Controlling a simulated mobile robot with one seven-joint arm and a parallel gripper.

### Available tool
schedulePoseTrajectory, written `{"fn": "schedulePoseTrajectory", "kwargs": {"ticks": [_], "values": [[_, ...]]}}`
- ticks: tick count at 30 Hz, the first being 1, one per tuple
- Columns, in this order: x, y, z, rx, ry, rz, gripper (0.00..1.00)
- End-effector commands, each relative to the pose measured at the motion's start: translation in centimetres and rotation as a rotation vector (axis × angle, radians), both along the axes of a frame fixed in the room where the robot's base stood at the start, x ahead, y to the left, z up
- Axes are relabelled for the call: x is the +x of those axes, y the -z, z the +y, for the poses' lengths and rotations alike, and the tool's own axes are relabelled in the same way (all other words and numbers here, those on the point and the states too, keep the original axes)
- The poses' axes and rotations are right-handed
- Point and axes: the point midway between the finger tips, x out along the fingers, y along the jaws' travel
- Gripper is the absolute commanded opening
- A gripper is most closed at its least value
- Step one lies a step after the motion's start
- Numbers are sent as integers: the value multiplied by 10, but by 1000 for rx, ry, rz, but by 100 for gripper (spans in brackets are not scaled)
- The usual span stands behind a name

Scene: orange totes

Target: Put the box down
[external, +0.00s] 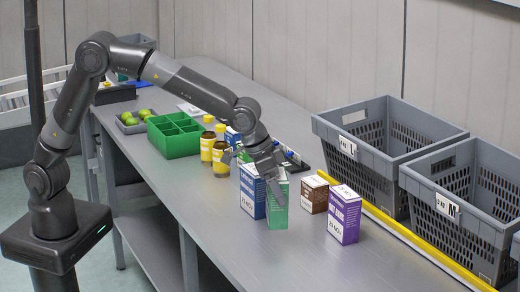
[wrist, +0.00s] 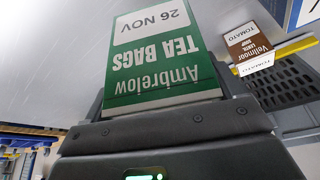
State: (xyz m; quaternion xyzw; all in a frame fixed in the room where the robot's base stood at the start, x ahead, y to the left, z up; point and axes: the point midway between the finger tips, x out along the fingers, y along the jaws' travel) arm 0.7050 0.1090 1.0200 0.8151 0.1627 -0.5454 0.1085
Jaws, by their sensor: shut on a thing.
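A green and white box of Ambrelow tea bags (external: 278,208) is in my gripper (external: 270,172), upright over the grey bench (external: 190,205). In the wrist view the box (wrist: 160,65) shows its label upside down, reading "TEA BAGS" and "26 NOV". My gripper (wrist: 165,115) is shut on the end of the box nearest the wrist. I cannot tell whether its base touches the bench. The box is close beside a blue and white box (external: 251,190) and partly covers it.
A brown box (external: 314,195) and a purple box (external: 344,215) stand to the right. Bottles (external: 207,150) and a green divided tray (external: 172,138) stand to the left. Two grey crates (external: 350,125), (external: 462,190) are behind a yellow strip (external: 390,227). The bench front is clear.

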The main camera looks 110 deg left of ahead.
Motion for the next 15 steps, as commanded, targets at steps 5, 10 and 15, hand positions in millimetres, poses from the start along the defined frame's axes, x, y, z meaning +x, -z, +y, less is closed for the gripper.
{"fn": "schedulePoseTrajectory", "kwargs": {"ticks": [5,10,15], "values": [[9,13,22,0,0,-2,55],[10,22,26,-1,1,0,55],[10,47,25,0,2,0,55]]}}
